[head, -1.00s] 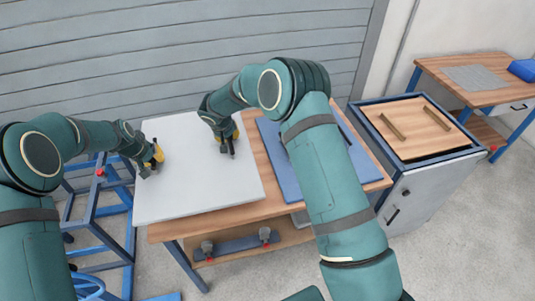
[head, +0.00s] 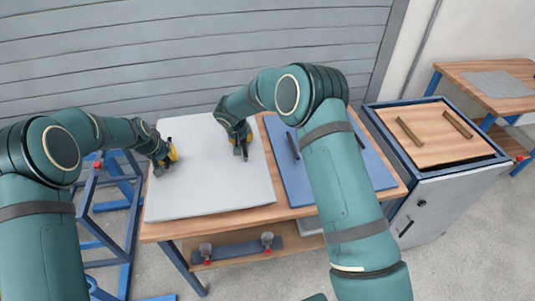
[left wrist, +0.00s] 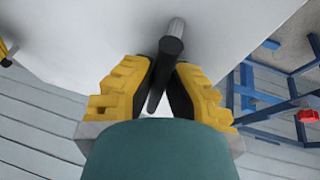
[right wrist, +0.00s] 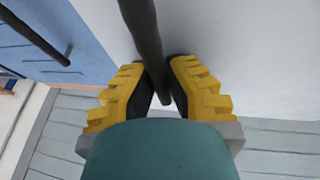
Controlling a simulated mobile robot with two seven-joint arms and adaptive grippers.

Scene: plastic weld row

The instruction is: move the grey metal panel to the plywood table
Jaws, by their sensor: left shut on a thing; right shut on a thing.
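The grey metal panel (head: 205,190) is a flat, pale grey sheet with a dark bar handle near each side. It lies level over the left part of a wood-topped bench (head: 265,213); I cannot tell whether it touches the top. My left gripper (head: 162,168) is shut on the panel's left handle (left wrist: 168,62). My right gripper (head: 241,150) is shut on its right handle (right wrist: 146,35). The wrist views show each bar between the yellow-backed fingers. Which surface is the plywood table is unclear; a wood-topped table (head: 452,72) stands at the far right, bearing a small grey sheet.
A blue panel (head: 300,185) with handles lies on the bench, close right of the grey panel. A grey cabinet (head: 435,205) bears a wooden board (head: 435,140) with two bars. A blue frame (head: 100,225) stands at left; a slatted wall (head: 190,50) is behind.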

